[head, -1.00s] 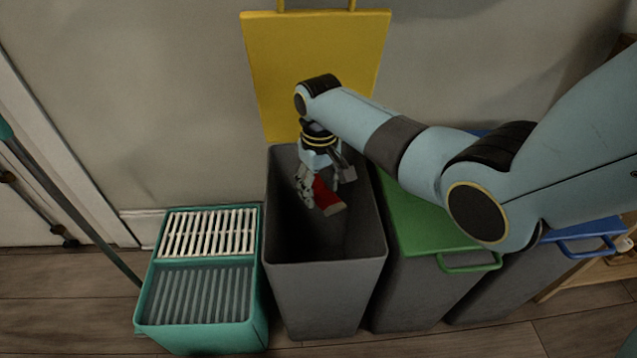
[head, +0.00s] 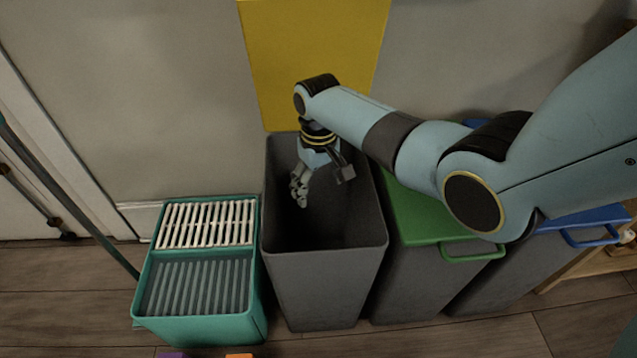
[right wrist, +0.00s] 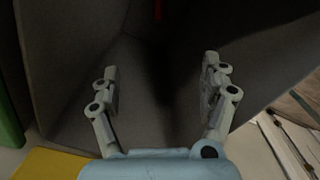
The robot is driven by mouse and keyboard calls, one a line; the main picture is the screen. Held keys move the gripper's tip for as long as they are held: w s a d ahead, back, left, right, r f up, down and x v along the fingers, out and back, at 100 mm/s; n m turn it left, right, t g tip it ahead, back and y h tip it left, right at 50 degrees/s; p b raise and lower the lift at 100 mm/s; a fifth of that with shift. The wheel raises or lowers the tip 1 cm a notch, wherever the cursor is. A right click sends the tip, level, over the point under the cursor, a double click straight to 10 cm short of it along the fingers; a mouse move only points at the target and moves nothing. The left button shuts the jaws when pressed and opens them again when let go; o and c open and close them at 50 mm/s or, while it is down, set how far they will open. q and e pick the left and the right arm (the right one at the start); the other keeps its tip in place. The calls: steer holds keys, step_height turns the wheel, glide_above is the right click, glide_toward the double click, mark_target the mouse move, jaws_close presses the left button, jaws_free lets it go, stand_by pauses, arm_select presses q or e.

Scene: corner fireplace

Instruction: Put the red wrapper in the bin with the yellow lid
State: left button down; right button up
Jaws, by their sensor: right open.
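The grey bin with the yellow lid (head: 325,285) stands open, its yellow lid (head: 315,60) raised against the wall. My right gripper (head: 300,197) points down inside the bin's mouth. In the right wrist view its two fingers (right wrist: 160,70) are spread apart with nothing between them. The wrapper is hidden in the head view. My left gripper is not in view.
A green-lidded bin (head: 425,222) and a blue-lidded bin (head: 590,218) stand close on the right. A teal bucket with a white slatted rack (head: 200,322) stands on the left. Purple (head: 171,354) and orange (head: 239,355) edges show at the bottom.

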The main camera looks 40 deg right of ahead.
step_height(320, 180, up, 12)
steer(key=s+a+f, duration=0.1)
steer(key=s+f, duration=0.2)
steer(key=s, duration=0.9)
steer(key=s+a+r+n+t, duration=0.1)
steer(key=s+r, duration=0.2)
steer(key=s, duration=0.5)
steer(key=s+a+r+n+t, duration=0.1)
steer(key=s+r, duration=0.3)
steer(key=s, duration=0.4)
steer(key=s+d+f+h+p, duration=0.1)
steer(key=s+f+p, duration=0.1)
steer(key=f, duration=1)
steer(key=s+d+f+p, duration=0.1)
steer(key=s+f+p, duration=0.1)
steer(key=f, duration=1)
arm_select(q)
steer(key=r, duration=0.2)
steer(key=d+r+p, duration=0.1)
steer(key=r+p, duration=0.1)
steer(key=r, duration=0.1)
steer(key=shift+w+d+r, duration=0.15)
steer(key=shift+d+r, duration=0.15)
arm_select(e)
steer(key=s+f, duration=0.5)
steer(key=s, duration=0.3)
steer(key=s+d+f+m+g, duration=0.1)
steer(key=s+f, duration=0.4)
steer(key=s, duration=0.4)
steer(key=shift+s+g, duration=0.3)
